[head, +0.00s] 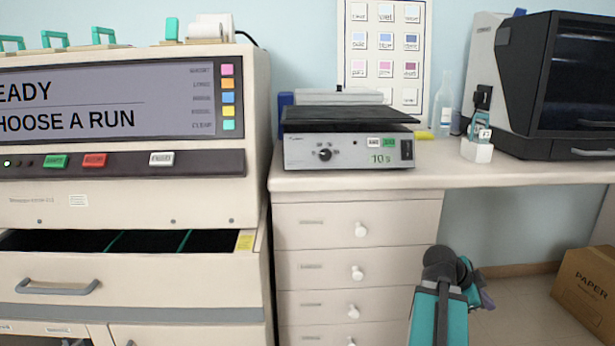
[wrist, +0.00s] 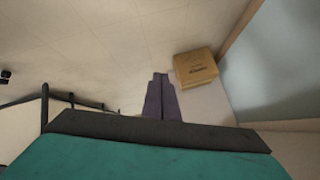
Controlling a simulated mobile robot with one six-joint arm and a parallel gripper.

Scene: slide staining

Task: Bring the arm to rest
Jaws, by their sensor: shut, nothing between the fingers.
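My arm, teal and dark grey, shows in the head view at the lower right, in front of the drawer unit and the open space under the bench. My gripper (head: 488,301) is small and partly hidden behind the arm's joint there, below the bench top. In the wrist view my gripper (wrist: 160,76) shows as two purple-grey fingers side by side, shut and with nothing between them. Floor lies beyond the fingertips. The fingers touch no object that I can see.
A cardboard box (head: 588,287) stands on the floor at right; it also shows in the wrist view (wrist: 196,66). The staining machine (head: 130,185) has an open drawer (head: 60,270) at left. A hotplate device (head: 345,150) and a dark-fronted machine (head: 560,85) stand on the bench (head: 540,173).

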